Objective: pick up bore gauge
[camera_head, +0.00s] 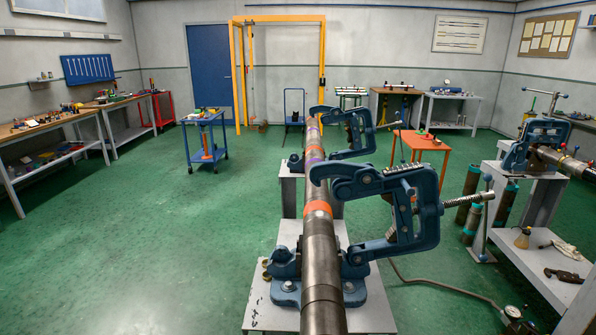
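I cannot make out a bore gauge for certain in the head view. A small upright item with a round top (447,83) stands on the grey table at the back right, too small to identify. A round dial (513,312) lies on the floor at the bottom right, at the end of a hose. Several small tools (72,107) lie on the left workbench, also too small to tell apart. My gripper is not in view.
A long pipe (320,250) runs through two blue vises (410,205) in the middle. A blue cart (206,145) stands left of centre, an orange table (424,143) right of it. A grey bench (540,255) stands at the right. The green floor (130,240) at left is clear.

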